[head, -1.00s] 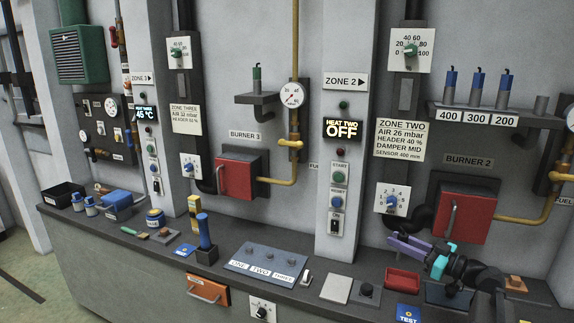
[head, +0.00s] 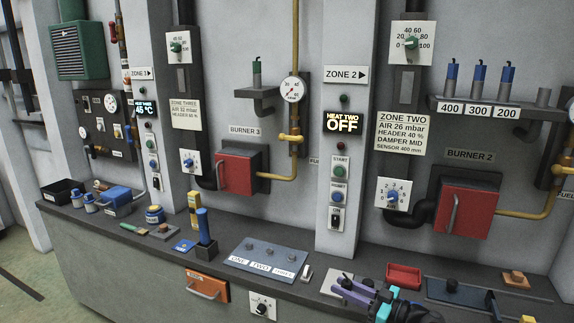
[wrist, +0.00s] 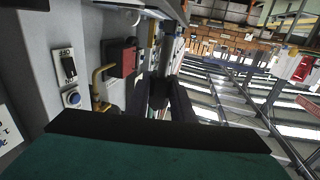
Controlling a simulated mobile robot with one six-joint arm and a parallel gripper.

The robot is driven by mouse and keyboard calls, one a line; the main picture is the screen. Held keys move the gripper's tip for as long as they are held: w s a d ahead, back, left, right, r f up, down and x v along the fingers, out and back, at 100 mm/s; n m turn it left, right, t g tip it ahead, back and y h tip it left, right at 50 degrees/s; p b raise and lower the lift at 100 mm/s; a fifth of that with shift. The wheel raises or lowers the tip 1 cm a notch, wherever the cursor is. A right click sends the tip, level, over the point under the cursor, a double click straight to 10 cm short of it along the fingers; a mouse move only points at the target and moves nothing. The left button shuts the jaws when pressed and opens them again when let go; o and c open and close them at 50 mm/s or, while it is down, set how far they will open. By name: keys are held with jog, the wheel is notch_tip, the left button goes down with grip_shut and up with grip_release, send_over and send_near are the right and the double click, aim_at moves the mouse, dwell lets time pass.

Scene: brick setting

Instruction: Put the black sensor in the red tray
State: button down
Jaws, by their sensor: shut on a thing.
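The red tray (head: 404,276) sits on the bench ledge, upright and with nothing visible inside. My gripper (head: 357,287), with purple fingers, is low over the ledge, just left of and in front of the tray. It is shut on a small black thing that looks like the black sensor (head: 347,278); the fingers cover much of it. In the wrist view the dark piece (wrist: 158,94) shows between the two fingers.
A dark plate with a black knob (head: 452,285) and an orange block (head: 516,279) lie right of the tray. The labelled blue-grey panel (head: 265,257) is to the left. The red burner box (head: 467,212) stands out from the wall behind.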

jog(key=shift+f+b, duration=3.55)
jog(key=shift+f, duration=0.35)
jog(key=shift+s, duration=0.1)
